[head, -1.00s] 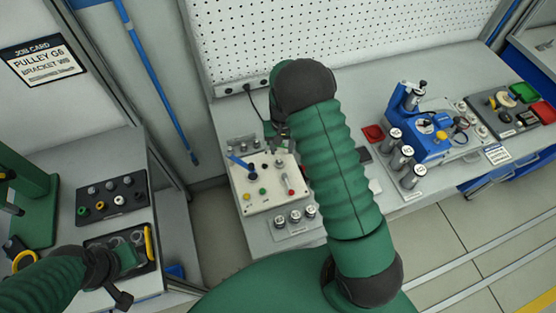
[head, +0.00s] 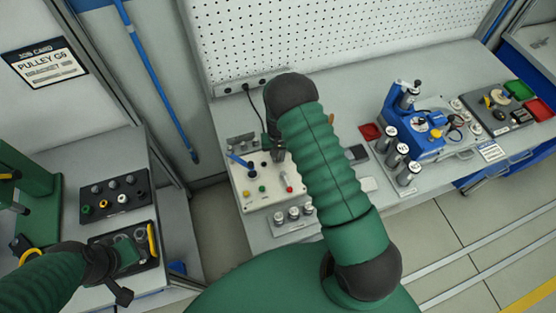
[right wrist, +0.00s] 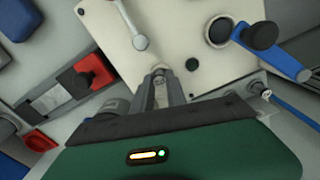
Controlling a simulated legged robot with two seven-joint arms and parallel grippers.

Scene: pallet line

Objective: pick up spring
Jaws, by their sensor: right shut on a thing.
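My right gripper (head: 278,156) hangs over the cream fixture plate (head: 250,202) on the bench, partly behind my right arm. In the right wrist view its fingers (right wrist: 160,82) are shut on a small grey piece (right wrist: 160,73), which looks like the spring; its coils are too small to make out. The piece is over the plate (right wrist: 180,65), and whether it touches the plate I cannot tell. My left gripper (head: 125,264) is at the dark parts tray (head: 150,262) on the left bench; its jaws do not show clearly.
A blue machine (head: 415,135) stands to the right. A perforated panel (head: 330,45) closes the back.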

